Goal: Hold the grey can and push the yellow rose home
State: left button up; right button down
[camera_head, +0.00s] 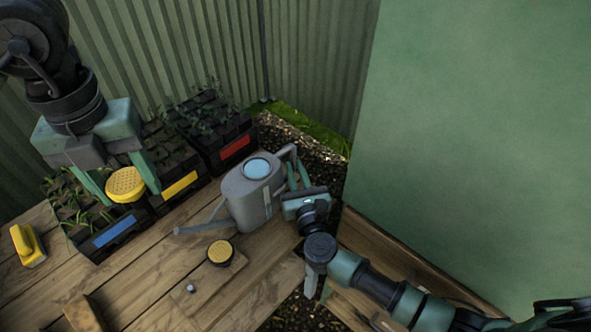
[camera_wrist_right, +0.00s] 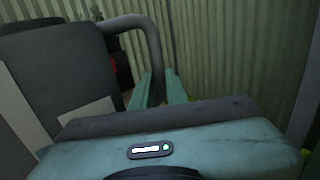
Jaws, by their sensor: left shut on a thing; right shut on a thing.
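The grey can (camera_head: 250,200) stands upright on the wooden bench, with a light blue round patch at its top. Its spout (camera_head: 205,229) points left and is bare at the tip. My right gripper (camera_head: 298,177) is shut on the can's handle at the right side; the handle (camera_wrist_right: 137,22) also shows in the right wrist view. My left gripper (camera_head: 124,180) is shut on the yellow rose (camera_head: 126,186), a round dotted disc, and holds it in front of the seed trays, up and left of the spout tip, apart from it.
Black seed trays with a blue label (camera_head: 113,233), a yellow label (camera_head: 180,184) and a red label (camera_head: 235,146) stand behind. A dark-rimmed round yellow piece (camera_head: 220,252) lies on a wooden board. A yellow handled object (camera_head: 28,246) lies far left. A green wall (camera_head: 470,130) bounds the right.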

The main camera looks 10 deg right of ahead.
dwell(0.6)
pick_arm(q)
jog(key=s+d+f+h, duration=0.2)
jog(key=d+f, duration=0.2)
jog(key=n+t+h, duration=0.4)
jog(key=n+t, duration=0.1)
jog(key=n, duration=0.1)
send_near(176, 232)
jog(key=shift+x, duration=2.15)
jog(key=shift+x, duration=1.4)
dwell(1.2)
jog(key=shift+w, duration=0.1)
dwell(0.3)
jog(key=o, duration=1.4)
jog(key=shift+o, duration=0.2)
